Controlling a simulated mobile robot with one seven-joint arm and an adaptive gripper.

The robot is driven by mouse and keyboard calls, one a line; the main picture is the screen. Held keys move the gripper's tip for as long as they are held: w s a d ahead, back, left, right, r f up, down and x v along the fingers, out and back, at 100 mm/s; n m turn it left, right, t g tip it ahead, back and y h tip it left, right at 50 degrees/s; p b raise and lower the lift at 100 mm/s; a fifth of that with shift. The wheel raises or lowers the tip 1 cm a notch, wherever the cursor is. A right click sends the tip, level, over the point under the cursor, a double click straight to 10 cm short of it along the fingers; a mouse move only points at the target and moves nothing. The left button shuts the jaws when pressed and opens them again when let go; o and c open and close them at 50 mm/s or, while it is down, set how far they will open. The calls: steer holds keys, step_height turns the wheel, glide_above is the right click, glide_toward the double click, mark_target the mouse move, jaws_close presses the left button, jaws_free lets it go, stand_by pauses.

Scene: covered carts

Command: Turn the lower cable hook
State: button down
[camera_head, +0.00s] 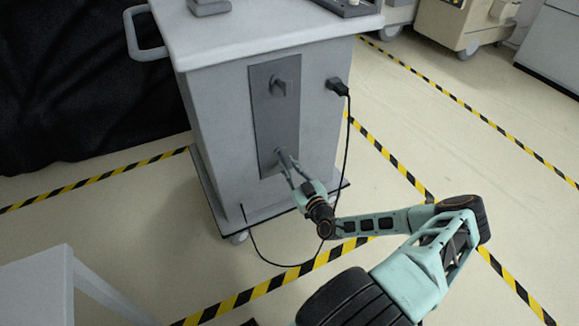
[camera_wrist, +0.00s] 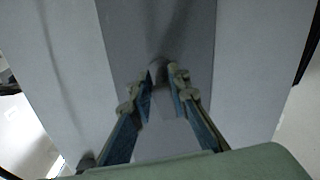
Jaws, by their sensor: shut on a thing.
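The lower cable hook (camera_wrist: 159,66) is a grey knob-like piece low on the dark grey panel (camera_head: 263,110) of the cart's front. My gripper (camera_head: 285,160) reaches it in the head view and hides most of it there. In the wrist view my gripper (camera_wrist: 163,80) has its two fingertips at either side of the hook, shut on it. The upper cable hook (camera_head: 279,86) stands out near the top of the same panel, apart from my gripper.
The cart (camera_head: 215,120) is grey with a handle (camera_head: 134,34) at its left. A black plug (camera_head: 337,86) sits right of the panel, and its cable (camera_head: 344,150) hangs to the floor near my arm. A white surface (camera_head: 40,290) is at lower left. Open floor lies right.

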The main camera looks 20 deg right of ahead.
steer(key=shift+a+m, duration=0.15)
steer(key=shift+m, duration=0.85)
steer(key=c, duration=1.8)
jaws_free()
steer(key=shift+r, duration=0.1)
step_height(320, 180, up, 10)
steer(key=shift+f, duration=0.1)
